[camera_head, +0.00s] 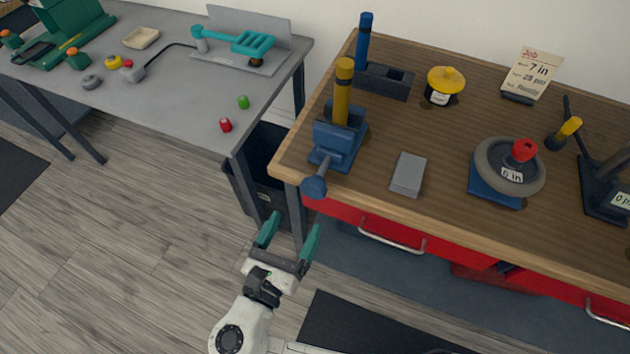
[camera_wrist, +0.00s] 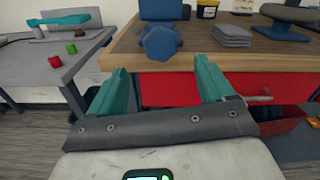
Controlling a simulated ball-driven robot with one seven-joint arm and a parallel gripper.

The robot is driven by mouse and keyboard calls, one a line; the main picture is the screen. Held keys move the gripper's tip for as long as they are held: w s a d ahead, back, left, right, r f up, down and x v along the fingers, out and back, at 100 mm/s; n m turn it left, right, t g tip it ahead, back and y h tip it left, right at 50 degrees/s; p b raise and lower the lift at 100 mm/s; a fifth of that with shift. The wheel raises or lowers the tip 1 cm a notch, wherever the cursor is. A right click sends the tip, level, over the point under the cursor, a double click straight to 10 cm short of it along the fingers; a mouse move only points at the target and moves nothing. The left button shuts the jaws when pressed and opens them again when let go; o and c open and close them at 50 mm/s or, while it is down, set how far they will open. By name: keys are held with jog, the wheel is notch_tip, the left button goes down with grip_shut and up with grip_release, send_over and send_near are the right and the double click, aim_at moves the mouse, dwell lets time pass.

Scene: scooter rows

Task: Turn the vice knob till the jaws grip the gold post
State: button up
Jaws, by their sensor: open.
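The blue vice (camera_head: 334,142) stands at the left front corner of the wooden bench. The gold post (camera_head: 342,98) stands upright at its jaws; I cannot tell whether the jaws touch it. The round blue knob (camera_head: 314,186) sticks out at the front end of the vice, over the bench edge. My gripper (camera_head: 288,236) is open and empty, in front of the bench and short of the knob. In the wrist view the knob (camera_wrist: 161,43) is ahead, above the gap between my teal fingers (camera_wrist: 160,84). The post is not visible there.
A grey block (camera_head: 408,174) and a wheel on a blue base (camera_head: 509,168) stand to the vice's right. Behind it is a dark holder with a blue post (camera_head: 364,42). Red drawers (camera_head: 400,240) are below. A grey table (camera_head: 190,95) stands left, a dark bin (camera_head: 262,165) between.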

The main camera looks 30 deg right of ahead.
aim_at(311, 194)
jog(key=p+x, duration=0.1)
jog(key=x, duration=0.8)
jog(key=shift+w+d, duration=0.1)
jog(key=shift+d, duration=0.15)
jog(key=shift+c, duration=0.5)
jog(key=c, duration=0.9)
jog(key=shift+c, duration=0.2)
jog(key=shift+m, duration=0.4)
